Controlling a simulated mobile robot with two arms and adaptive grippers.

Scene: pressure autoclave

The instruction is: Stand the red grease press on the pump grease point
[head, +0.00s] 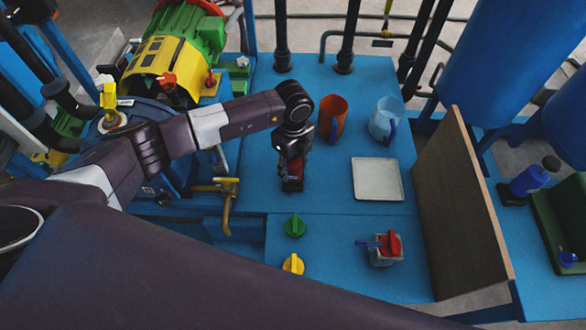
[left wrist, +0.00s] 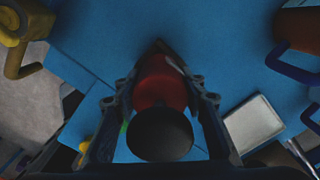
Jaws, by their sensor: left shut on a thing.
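The red grease press (head: 292,169) is between the fingers of my left gripper (head: 291,177), over the middle of the blue deck. In the left wrist view its red body (left wrist: 160,85) and round black end (left wrist: 160,135) show between the two fingers, which are shut on it. A dark edge shows at its far end; I cannot tell whether it touches the deck. The blue pump (head: 143,116) is at the left, partly behind my left arm. I cannot make out the grease point for certain. My right gripper is not in view.
An orange mug (head: 333,113), a pale blue jug (head: 386,119) and a white tray (head: 377,179) are right of the gripper. Green (head: 295,225) and yellow (head: 293,264) knobs are in front. A brass tap (head: 226,205) is at left, an upright brown board (head: 465,200) at right.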

